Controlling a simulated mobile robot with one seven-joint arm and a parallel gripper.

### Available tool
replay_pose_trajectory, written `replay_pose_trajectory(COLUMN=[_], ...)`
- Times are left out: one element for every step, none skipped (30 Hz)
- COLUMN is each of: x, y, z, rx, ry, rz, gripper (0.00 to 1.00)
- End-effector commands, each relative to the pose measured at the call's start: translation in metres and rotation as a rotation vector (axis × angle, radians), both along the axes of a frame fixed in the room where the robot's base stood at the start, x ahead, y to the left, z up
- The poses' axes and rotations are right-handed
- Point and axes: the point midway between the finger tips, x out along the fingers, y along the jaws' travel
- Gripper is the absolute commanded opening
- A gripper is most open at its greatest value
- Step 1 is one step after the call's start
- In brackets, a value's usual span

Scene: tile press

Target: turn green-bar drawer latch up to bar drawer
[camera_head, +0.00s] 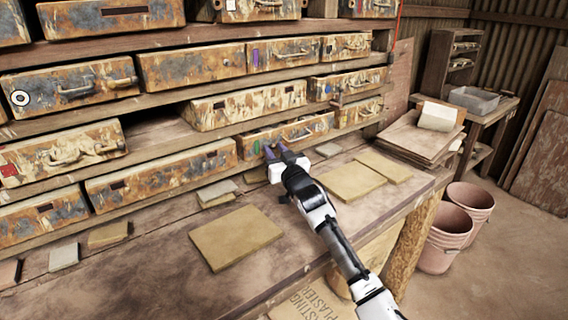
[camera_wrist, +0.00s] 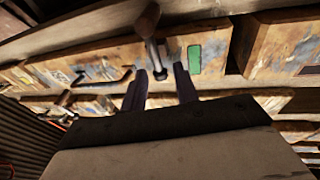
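The green-bar drawer (camera_head: 300,128) is in the lower right part of the rack in the head view, with a bail handle on its front. Its green bar (camera_wrist: 194,58) shows clearly in the wrist view, where the scene appears upside down. A metal latch (camera_wrist: 152,45) with a rounded end stands beside the green bar in that view. My gripper (camera_head: 274,150) is in front of the drawer's left end. In the wrist view its two dark fingers (camera_wrist: 160,72) are apart, with one end of the latch between their tips. I cannot tell whether they touch it. The latch is not distinguishable in the head view.
Shelf boards run above and below the drawer. A drawer (camera_head: 245,105) above sticks out from its row. Flat tiles (camera_head: 235,237) lie on the bench (camera_head: 150,285) below my arm. Pink buckets (camera_head: 447,240) stand on the floor at right.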

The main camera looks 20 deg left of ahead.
Motion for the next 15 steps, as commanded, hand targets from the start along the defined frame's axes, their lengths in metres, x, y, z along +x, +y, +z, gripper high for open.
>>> replay_pose_trajectory(x=[-0.004, -0.007, -0.012, -0.016, -0.02, -0.027, -0.032, -0.038, -0.045, -0.05, -0.055, -0.062, -0.066, -0.071, -0.076], y=[-0.005, -0.008, -0.012, -0.016, -0.02, -0.026, -0.031, -0.035, -0.041, -0.046, -0.05, -0.055, -0.06, -0.063, -0.068], z=[-0.003, -0.004, -0.006, -0.007, -0.009, -0.011, -0.012, -0.013, -0.015, -0.016, -0.017, -0.018, -0.02, -0.02, -0.021], rx=[0.001, 0.002, 0.002, 0.002, 0.003, 0.003, 0.003, 0.004, 0.003, 0.002, 0.002, 0.003, 0.002, 0.002, 0.002], ry=[-0.001, -0.001, -0.001, -0.001, -0.001, -0.001, 0.0, -0.001, 0.0, -0.001, -0.002, -0.001, 0.0, -0.001, -0.001], rz=[-0.002, -0.002, -0.003, -0.003, -0.003, -0.003, -0.004, -0.003, -0.004, -0.005, -0.004, -0.003, -0.004, -0.003, -0.003], gripper=[0.3, 0.3, 0.3, 0.3, 0.3, 0.3, 0.3, 0.3, 0.3, 0.3, 0.3, 0.3, 0.3, 0.3, 0.3])
